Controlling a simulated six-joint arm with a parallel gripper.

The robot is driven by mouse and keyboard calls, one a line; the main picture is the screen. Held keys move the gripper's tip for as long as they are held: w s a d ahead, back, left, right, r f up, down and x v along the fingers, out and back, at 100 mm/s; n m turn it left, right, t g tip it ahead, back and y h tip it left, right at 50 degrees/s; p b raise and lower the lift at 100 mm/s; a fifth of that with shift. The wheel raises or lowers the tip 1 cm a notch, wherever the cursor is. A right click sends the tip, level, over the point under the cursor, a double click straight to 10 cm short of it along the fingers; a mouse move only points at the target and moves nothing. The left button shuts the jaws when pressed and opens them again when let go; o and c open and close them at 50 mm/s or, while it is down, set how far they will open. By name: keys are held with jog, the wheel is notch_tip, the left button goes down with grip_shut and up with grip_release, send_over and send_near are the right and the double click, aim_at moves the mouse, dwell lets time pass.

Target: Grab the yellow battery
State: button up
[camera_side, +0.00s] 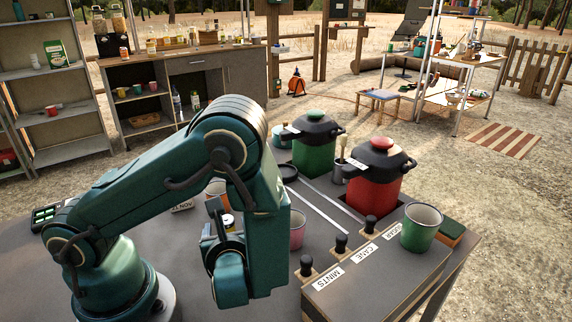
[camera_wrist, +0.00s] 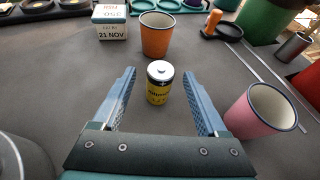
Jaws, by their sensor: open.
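The yellow battery (camera_wrist: 159,88) stands upright on the grey table in the wrist view, yellow with a dark band and a pale metal top. My gripper (camera_wrist: 160,90) is open, with one finger on each side of the battery and a gap on both sides. The battery is between the fingertips and does not appear to be touched. In the side view my gripper (camera_side: 226,262) is low over the table, and its fingers are largely hidden by my arm.
An orange cup (camera_wrist: 157,38) stands just behind the battery. A pink cup (camera_wrist: 262,112) is close to the right finger. A date block (camera_wrist: 110,22) stands at the back left. Green (camera_side: 313,150) and red (camera_side: 374,185) pots and a labelled box (camera_side: 385,262) stand farther right.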

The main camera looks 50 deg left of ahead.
aim_at(226, 221)
jog(key=shift+w+a+f, duration=0.1)
jog(key=shift+a+f, duration=0.1)
jog(key=shift+f, duration=0.1)
jog(key=shift+x, duration=2.25)
grip_shut()
